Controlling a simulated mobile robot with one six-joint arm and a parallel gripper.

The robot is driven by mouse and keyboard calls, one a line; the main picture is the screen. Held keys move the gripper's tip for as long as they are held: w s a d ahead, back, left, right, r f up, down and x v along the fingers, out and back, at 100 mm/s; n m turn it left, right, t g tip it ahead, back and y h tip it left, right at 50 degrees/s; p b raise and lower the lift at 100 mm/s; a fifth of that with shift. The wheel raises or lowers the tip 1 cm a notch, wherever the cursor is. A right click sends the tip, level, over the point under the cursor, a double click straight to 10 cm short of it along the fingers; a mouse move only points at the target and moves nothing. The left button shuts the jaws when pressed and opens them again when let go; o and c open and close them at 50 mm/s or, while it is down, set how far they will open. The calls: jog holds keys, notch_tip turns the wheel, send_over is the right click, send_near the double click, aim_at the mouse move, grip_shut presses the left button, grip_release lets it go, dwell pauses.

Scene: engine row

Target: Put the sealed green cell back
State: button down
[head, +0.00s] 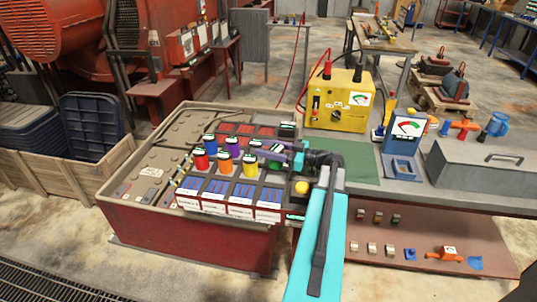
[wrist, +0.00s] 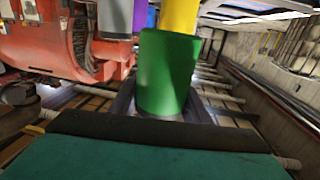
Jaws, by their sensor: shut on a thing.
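The green cell (wrist: 167,72) stands upright and close in the middle of the wrist view, plain green on the side that shows. My gripper (head: 276,152) comes in from the right over the battery tray in the head view and is shut on this cell. Its dark fingers flank the cell's lower part in the wrist view. In the head view the fingers mostly hide the green cell, so I cannot tell whether its base is in a socket or above one. The yellow cell (head: 250,166) and the purple cell (head: 235,147) stand close by, to the left.
Red (head: 201,160), orange (head: 225,161) and blue (head: 210,143) cells stand further left on the tray. A yellow charger box (head: 341,98) with cables is behind my gripper. A blue meter (head: 405,135) and a grey case (head: 485,165) are on the right bench.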

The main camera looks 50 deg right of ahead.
jog(key=shift+f, duration=1.4)
jog(key=shift+f, duration=0.15)
jog(key=shift+a+f, duration=0.1)
jog(key=shift+f, duration=0.25)
jog(key=shift+s+f, duration=0.1)
jog(key=shift+f, duration=0.2)
jog(key=c, duration=1)
grip_release()
jog(key=shift+a+f, duration=0.1)
jog(key=shift+d+r, duration=0.2)
jog(key=shift+r, duration=0.3)
jog(key=b+v, duration=0.2)
jog(key=v, duration=1)
jog(key=shift+r+b, duration=0.35)
jog(key=shift+b, duration=0.05)
